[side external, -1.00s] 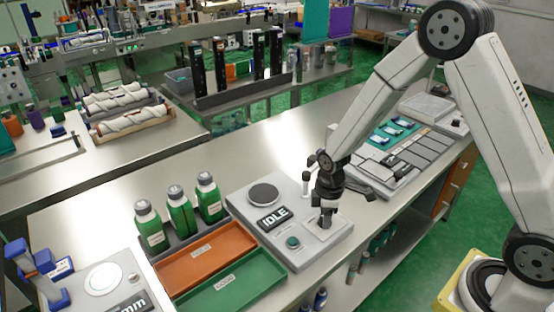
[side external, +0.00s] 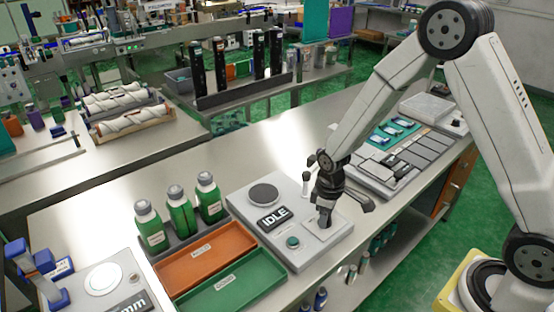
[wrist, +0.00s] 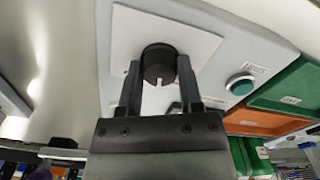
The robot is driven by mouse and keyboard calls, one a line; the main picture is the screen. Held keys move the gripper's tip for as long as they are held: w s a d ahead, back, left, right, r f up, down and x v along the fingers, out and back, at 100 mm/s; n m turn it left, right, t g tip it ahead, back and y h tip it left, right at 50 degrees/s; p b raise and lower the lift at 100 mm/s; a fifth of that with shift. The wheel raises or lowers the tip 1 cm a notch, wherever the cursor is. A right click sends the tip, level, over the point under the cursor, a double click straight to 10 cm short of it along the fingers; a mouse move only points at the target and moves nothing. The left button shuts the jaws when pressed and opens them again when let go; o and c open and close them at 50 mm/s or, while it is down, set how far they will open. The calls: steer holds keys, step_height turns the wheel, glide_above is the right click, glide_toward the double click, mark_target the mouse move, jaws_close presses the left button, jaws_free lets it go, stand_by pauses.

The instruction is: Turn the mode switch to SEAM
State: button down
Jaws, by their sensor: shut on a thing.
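The mode switch is a round black knob (wrist: 159,62) on a white plate (wrist: 205,42) in the wrist view. A pale pointer mark on it faces the gripper body. My gripper (wrist: 159,78) is shut on the knob, with one finger on each side. In the side view my gripper (side external: 325,222) points down at the plate on the front right of the grey control box (side external: 250,196); the knob is mostly hidden there. The box's display (side external: 274,217) reads IDLE. The plate's mode labels cannot be read.
A green button (side external: 293,242) sits left of the gripper on the box; it also shows in the wrist view (wrist: 240,84). An orange tray (side external: 205,254), a green tray (side external: 238,285) and several green bottles (side external: 181,212) stand to the left.

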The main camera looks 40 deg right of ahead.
steer(key=m, duration=0.4)
steer(key=shift+m, duration=0.4)
steer(key=m, duration=0.4)
steer(key=shift+m, duration=0.3)
steer(key=shift+c, duration=1.3)
jaws_free()
steer(key=shift+r, duration=0.1)
steer(key=shift+r, duration=3.85)
